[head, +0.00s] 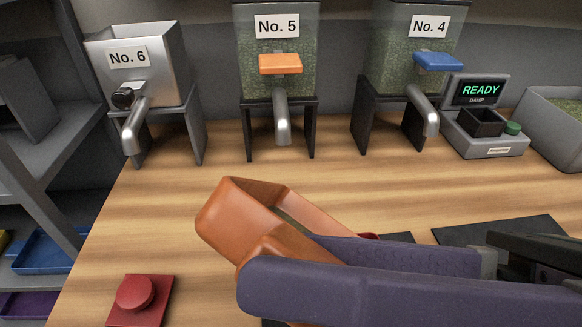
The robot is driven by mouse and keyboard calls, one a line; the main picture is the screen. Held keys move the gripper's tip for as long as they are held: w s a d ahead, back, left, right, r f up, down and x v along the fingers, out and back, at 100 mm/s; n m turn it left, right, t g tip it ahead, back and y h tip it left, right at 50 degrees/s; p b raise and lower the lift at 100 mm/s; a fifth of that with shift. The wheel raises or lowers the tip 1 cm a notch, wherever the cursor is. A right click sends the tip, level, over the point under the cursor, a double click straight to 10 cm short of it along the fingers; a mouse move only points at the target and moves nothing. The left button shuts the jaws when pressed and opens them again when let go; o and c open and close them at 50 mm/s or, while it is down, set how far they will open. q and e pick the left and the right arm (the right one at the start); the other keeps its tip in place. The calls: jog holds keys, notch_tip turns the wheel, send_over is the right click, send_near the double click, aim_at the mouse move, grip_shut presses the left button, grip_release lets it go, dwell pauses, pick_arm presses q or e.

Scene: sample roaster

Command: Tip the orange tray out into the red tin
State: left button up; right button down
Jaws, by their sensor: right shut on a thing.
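The orange tray (238,222) is in the middle of the head view, held above the wooden counter and tilted. A little green shows inside it, but most of its inside is hidden. My right gripper (278,260), with dark purple fingers, comes in from the right and is shut on the tray's near end. A small bit of red (368,236) shows just behind the upper finger; it may be the red tin, but the fingers and tray hide the rest. My left gripper is not in view.
A red square lid-like piece with a round knob (135,294) lies at the front left. Dispensers No. 6 (150,75), No. 5 (305,55) and No. 4 (395,65) stand along the back. A READY scale (490,146) and a grey bin (548,125) are at the right.

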jog(key=w+d+m+t+y+b, duration=0.3)
jog(key=w+d+m+t+b, duration=0.5)
jog(key=w+d+m+b, duration=0.6)
jog(key=w+d+m, duration=0.1)
jog(key=d+m, duration=0.1)
jog(key=d, duration=0.2)
jog(key=shift+t+y, duration=0.3)
jog(key=shift+t, duration=0.1)
dwell(1.2)
dwell(0.8)
jog(key=shift+r, duration=0.15)
dwell(0.3)
notch_tip(320, 180, up, 3)
jog(key=shift+f+p, duration=0.1)
jog(key=shift+p, duration=0.95)
jog(key=shift+w, duration=0.15)
